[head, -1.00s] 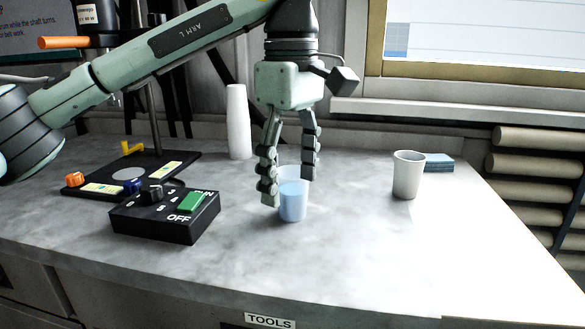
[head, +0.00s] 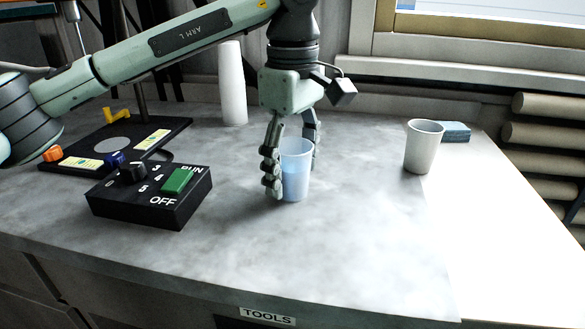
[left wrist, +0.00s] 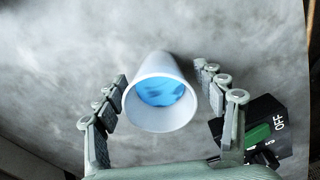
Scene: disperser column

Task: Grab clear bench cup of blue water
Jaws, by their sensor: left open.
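The clear cup of blue water (head: 297,172) stands upright on the grey bench (head: 330,235). In the left wrist view the cup (left wrist: 160,95) shows its rim and the blue water inside. My left gripper (head: 292,165) points down over the cup with its fingers on either side. In the left wrist view the left gripper's fingers (left wrist: 163,108) are open, with a gap between each finger and the cup. In the head view one finger overlaps the cup's left edge. My right gripper is not in view.
A black control box (head: 150,197) with a green switch sits left of the cup. A pale empty cup (head: 423,147) stands to the right by a blue block (head: 455,132). A white cylinder (head: 232,85) stands behind. The bench front is clear.

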